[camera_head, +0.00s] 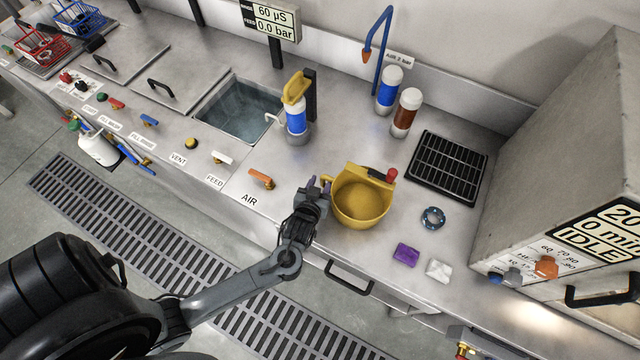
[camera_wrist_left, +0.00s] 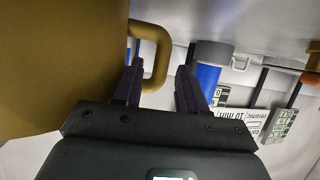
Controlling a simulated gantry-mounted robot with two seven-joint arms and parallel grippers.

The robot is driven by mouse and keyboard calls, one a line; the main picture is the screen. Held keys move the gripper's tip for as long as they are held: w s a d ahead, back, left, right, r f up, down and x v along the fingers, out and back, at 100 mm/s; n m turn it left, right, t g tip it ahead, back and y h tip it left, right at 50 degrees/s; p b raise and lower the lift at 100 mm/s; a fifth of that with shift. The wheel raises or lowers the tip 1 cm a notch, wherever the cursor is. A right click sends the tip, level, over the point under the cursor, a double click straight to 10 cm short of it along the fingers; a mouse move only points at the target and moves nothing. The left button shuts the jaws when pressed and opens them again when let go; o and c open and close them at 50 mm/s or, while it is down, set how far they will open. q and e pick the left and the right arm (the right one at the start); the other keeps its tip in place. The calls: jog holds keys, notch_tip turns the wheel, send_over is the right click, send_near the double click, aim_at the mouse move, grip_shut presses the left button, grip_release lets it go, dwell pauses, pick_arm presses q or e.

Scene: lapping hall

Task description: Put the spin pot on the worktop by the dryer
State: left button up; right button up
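The spin pot (camera_head: 362,200) is a yellow, open-topped pot near the front edge of the steel worktop (camera_head: 330,265), with a red knob on its right rim. In the left wrist view its yellow side (camera_wrist_left: 60,60) fills the left, and its loop handle (camera_wrist_left: 164,62) shows. My left gripper (camera_head: 322,186) is at the pot's left side, by the handle. In the wrist view its dark fingers (camera_wrist_left: 160,82) are apart, with the handle's outer bar between them and a gap to the right finger. The grey box with the IDLE display (camera_head: 595,228), apparently the dryer, stands at right. My right gripper is out of view.
A black grate (camera_head: 448,167), a dark ring (camera_head: 432,217), a purple block (camera_head: 406,254) and a white piece (camera_head: 438,270) lie between pot and box. Front valves include an orange one (camera_head: 261,178).

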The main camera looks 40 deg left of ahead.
pick_arm(q)
jog(key=shift+r, duration=0.1)
jog(key=s+d+r+m+g+h, duration=0.3)
jog(key=s+d+r+g, duration=0.1)
jog(key=s, duration=0.6)
jog(key=s+d+r+m+g+h+p, duration=0.1)
jog(key=s+d+r+m+g, duration=0.3)
jog(key=s, duration=0.5)
jog(key=shift+s+r+g+h, duration=0.3)
jog(key=shift+s+h, duration=0.1)
jog(key=shift+h, duration=0.5)
notch_tip(320, 180, up, 24)
jog(key=f+p, duration=0.1)
jog(key=p, duration=2.3)
notch_tip(320, 180, down, 49)
jog(key=b, duration=4.9)
